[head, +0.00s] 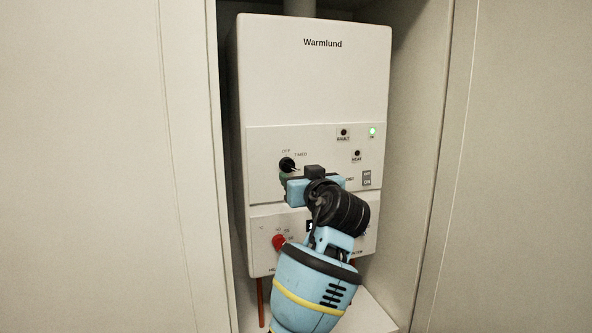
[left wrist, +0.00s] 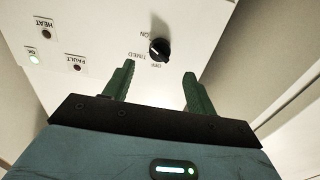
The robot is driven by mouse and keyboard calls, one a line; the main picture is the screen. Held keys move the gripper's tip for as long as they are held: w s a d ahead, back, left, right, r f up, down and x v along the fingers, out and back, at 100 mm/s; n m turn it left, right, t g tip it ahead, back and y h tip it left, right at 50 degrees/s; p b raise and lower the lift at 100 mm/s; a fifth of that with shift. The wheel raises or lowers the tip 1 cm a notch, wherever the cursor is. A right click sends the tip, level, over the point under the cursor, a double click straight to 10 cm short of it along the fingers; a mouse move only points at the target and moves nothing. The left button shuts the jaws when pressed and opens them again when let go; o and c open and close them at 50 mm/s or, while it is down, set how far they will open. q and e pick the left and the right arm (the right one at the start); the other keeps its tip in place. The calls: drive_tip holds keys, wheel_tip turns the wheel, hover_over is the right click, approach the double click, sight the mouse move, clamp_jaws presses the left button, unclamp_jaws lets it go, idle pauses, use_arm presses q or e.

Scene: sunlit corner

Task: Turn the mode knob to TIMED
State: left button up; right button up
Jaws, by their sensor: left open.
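The mode knob (head: 287,164) is a small black dial on the middle panel of the white Warmlund boiler (head: 315,80). OFF and TIMED are printed above it in the head view. My left gripper (left wrist: 158,70) is open and empty. Its two green fingers point at the panel, with the knob appearing just beyond and between their tips; contact is not visible. My right gripper is out of view.
A red knob (head: 279,242) sits on the lower panel beside my left arm. FAULT and HEAT lamps are dark; a green lamp (head: 372,131) is lit. A switch (head: 367,178) is at right. Alcove walls (head: 425,150) stand close on both sides.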

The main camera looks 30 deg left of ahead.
sight(290, 169)
use_arm(q)
drive_tip(key=x, duration=0.6)
drive_tip(key=shift+a+r, duration=0.1)
drive_tip(key=shift+x, duration=0.85)
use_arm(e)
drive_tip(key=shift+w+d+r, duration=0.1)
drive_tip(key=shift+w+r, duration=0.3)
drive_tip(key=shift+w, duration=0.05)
use_arm(q)
drive_tip(key=c, duration=1)
drive_tip(key=shift+f, duration=0.2)
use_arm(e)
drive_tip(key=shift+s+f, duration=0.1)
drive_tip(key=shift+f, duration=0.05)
